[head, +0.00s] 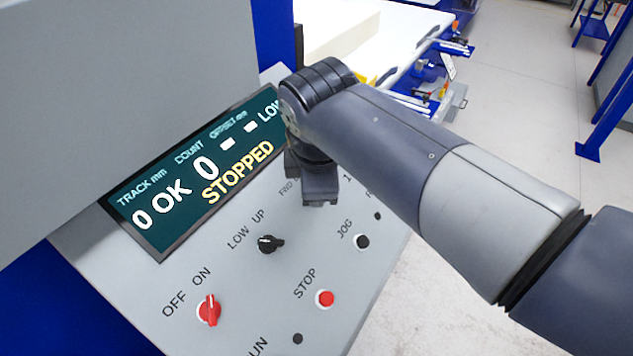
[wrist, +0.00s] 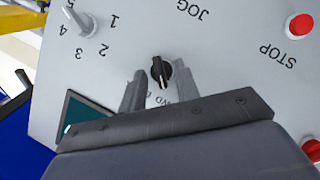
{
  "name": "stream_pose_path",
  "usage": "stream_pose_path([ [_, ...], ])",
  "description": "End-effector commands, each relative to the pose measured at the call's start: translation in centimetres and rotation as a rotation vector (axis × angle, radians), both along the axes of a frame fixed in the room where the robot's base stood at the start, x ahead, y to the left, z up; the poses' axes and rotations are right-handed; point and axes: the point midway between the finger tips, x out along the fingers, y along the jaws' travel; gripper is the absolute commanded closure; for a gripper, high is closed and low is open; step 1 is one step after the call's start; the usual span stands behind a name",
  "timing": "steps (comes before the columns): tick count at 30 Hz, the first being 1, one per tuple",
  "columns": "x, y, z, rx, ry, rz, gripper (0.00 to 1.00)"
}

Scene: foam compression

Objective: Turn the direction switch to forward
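The direction switch (wrist: 160,72) is a small black knob on the grey sloping panel, seen in the wrist view. A pale pointer line on it faces the bottom of the picture, toward partly covered lettering that looks like part of FWD. My gripper (wrist: 158,78) is open, with one finger on each side of the knob in the picture. A gap shows on both sides, and I cannot tell whether the tips reach down around it. In the head view my gripper (head: 318,200) points down at the panel and hides the switch.
The display (head: 200,175) reads STOPPED. The panel also holds a black LOW/UP knob (head: 270,243), a red OFF/ON switch (head: 209,311), a red STOP button (head: 325,298) and a black JOG button (head: 362,242). A numbered grey knob (wrist: 83,22) is near the switch.

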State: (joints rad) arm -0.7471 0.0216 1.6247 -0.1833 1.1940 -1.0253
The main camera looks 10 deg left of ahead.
Motion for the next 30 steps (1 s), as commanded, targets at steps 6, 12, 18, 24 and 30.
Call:
stream_pose_path([
  [6,-0.1,0.0,0.3,0.000,0.000,-0.001,0.69],
  [12,-1.0,-0.2,3.0,0.004,-0.003,0.001,0.69],
  [18,-2.4,-0.5,6.9,0.004,-0.003,0.001,0.69],
  [24,-3.3,-0.7,9.5,0.001,-0.001,0.000,0.69],
  [30,-3.6,-0.9,10.2,0.000,0.000,0.000,0.69],
])
